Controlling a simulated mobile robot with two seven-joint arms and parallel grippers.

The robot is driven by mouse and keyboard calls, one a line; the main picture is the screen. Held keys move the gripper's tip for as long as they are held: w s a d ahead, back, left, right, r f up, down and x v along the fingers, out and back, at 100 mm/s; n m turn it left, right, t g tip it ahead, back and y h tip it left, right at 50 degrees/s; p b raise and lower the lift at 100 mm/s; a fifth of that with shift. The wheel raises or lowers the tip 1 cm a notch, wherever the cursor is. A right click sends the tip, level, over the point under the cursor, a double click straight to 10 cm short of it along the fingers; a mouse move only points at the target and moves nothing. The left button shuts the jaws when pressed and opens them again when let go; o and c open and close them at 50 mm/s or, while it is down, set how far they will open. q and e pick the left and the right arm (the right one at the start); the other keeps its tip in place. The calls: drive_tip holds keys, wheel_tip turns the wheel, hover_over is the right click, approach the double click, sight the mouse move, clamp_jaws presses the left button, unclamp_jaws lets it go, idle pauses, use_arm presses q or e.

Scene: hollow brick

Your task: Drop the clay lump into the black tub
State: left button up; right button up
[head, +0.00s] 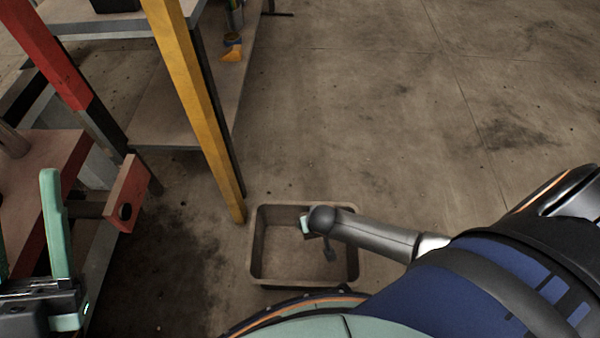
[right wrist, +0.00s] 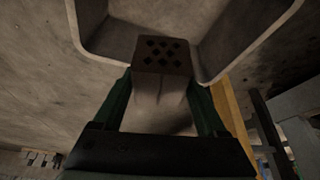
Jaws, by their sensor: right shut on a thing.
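My right gripper (right wrist: 160,92) is shut on a brick-like lump (right wrist: 162,56) with several holes in its end face, seen in the right wrist view. The tub (head: 256,248) stands on the floor in the head view and looks grey-brown rather than black. Its wall also shows in the right wrist view (right wrist: 88,28), behind the lump. My right forearm reaches over the tub from the right. It mostly hides the gripper and lump in the head view. I cannot tell the lump's exact height. My left gripper (head: 25,215) is at the left edge, open, partly cut off.
A yellow post (head: 195,100) stands just behind and left of the tub. A red-framed bench (head: 60,160) and a shelf (head: 180,115) fill the left side. An orange item (head: 232,54) sits on the shelf. The concrete floor at the right is clear.

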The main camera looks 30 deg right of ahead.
wheel_tip(320, 180, down, 6)
drive_tip(key=b, duration=0.6)
drive_tip(key=shift+r, duration=0.2)
use_arm(q)
wheel_tip(320, 180, down, 7)
drive_tip(key=shift+w+d, duration=0.15)
drive_tip(key=shift+d, duration=0.25)
drive_tip(key=shift+r, duration=0.1)
use_arm(e)
drive_tip(key=o, duration=1.5)
drive_tip(key=shift+c, duration=0.2)
drive_tip(key=shift+r, duration=0.1)
